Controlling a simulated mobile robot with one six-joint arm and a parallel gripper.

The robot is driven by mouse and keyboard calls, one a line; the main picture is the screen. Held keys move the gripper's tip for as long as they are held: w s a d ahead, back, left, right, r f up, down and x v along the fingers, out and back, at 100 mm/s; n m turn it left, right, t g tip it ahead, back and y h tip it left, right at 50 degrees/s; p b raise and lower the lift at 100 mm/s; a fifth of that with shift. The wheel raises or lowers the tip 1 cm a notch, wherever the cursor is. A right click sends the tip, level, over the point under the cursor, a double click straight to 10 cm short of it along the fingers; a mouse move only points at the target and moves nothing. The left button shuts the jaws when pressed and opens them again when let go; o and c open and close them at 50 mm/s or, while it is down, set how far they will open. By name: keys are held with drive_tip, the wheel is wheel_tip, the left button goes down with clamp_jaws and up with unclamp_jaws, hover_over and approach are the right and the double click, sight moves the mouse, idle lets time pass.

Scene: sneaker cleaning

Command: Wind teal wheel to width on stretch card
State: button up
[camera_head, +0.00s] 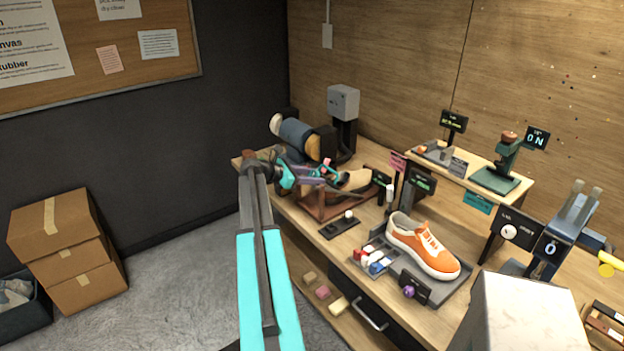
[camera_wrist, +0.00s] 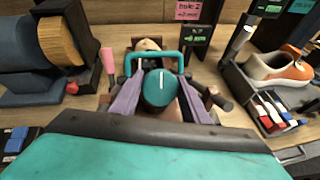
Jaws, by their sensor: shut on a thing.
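The teal wheel (camera_wrist: 160,88), round with a white line pointing up on its face, sits between the purple fingers of my gripper (camera_wrist: 158,98), which is shut on it. A teal bar arches behind the wheel. The wooden shoe stretcher (camera_head: 354,181) lies on a brown stand (camera_head: 322,207) in the head view; my gripper (camera_head: 322,172) is at its left end. The pink stretch card (camera_wrist: 190,9) reads "hole 2" and "+2 mm" in the wrist view; it also shows in the head view (camera_head: 398,161). A small green display (camera_wrist: 196,37) is below it, its text too small to read.
A roller machine (camera_head: 318,140) stands close behind my gripper. A pink-handled tool (camera_wrist: 108,62) stands left of the wheel.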

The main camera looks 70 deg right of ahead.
drive_tip(key=shift+f+m, duration=0.15)
drive_tip(key=shift+m, duration=0.25)
drive_tip(key=m+y+b, duration=0.1)
drive_tip(key=m+b, duration=0.3)
drive_tip(key=m, duration=0.1)
drive_tip(key=shift+f+m, duration=0.1)
drive_tip(key=shift+m, duration=0.2)
drive_tip(key=m+y+b, duration=0.1)
drive_tip(key=m+b, duration=0.2)
drive_tip(key=m, duration=0.2)
drive_tip(key=shift+s+a+t, duration=0.1)
drive_tip(key=shift+t, duration=0.2)
drive_tip(key=m+t+y+b, duration=0.1)
drive_tip(key=m+b, duration=0.3)
drive_tip(key=m, duration=0.2)
drive_tip(key=shift+a+f, duration=0.1)
drive_tip(key=shift+f, duration=0.05)
drive_tip(key=m+t+b, duration=0.1)
drive_tip(key=m, duration=0.1)
drive_tip(key=m+b, duration=0.2)
drive_tip(key=m, duration=0.1)
drive_tip(key=shift+a+m+t+b, duration=0.1)
drive_tip(key=shift+m+t+b, duration=0.2)
drive_tip(key=shift+t, duration=0.1)
drive_tip(key=o, duration=0.7)
drive_tip(key=shift+o, duration=0.2)
